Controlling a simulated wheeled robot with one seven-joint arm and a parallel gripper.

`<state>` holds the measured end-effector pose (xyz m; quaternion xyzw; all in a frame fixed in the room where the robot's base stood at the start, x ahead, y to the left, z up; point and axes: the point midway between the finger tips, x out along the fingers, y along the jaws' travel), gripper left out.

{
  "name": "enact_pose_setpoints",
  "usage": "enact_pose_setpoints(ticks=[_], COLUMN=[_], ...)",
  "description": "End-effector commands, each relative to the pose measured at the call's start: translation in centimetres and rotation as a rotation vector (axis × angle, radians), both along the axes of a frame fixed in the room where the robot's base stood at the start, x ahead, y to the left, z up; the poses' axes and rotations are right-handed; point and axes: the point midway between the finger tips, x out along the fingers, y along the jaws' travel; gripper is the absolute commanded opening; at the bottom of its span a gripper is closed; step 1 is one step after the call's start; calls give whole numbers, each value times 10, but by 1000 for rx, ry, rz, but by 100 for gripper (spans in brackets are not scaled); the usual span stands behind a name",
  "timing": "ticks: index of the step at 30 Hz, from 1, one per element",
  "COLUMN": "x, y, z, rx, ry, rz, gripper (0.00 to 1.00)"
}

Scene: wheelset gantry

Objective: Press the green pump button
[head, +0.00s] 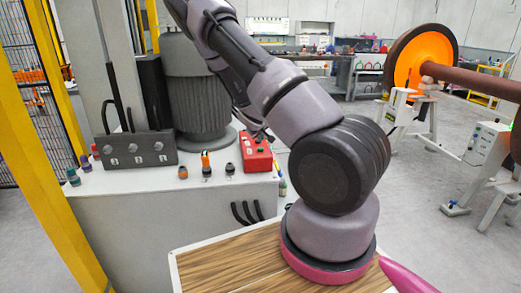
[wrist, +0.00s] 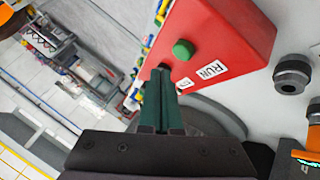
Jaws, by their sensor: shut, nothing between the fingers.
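A red control box (wrist: 225,45) fills the upper right of the wrist view. It carries a round green button (wrist: 183,50) beside a white RUN label (wrist: 212,70). A second, partly covered label (wrist: 183,84) sits nearer my fingers. My gripper (wrist: 161,74) is shut and empty, with its dark green fingers pointing at the box. The fingertips appear below and left of the green button, apart from it in the picture; I cannot tell whether they touch the box. In the head view the red box (head: 256,156) stands on the pump cabinet, and my arm hides most of the gripper.
The grey cabinet (head: 170,215) bears a lever block (head: 135,149), a large ribbed motor (head: 197,85) and several small fittings, one with an orange top (head: 205,160). A black knob (wrist: 293,74) is right of the box. A yellow post (head: 40,150) stands left.

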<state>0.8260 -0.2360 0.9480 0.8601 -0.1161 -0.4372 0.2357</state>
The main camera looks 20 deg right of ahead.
Motion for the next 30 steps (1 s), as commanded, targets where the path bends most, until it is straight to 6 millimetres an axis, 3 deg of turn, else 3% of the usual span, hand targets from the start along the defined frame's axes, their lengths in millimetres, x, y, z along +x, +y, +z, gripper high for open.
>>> enact_pose_setpoints(ticks=[8,30], x=[0,0], y=[0,0], z=[-18,-18], rx=[0,0], ry=[0,-1], rz=[0,1], gripper=[0,0])
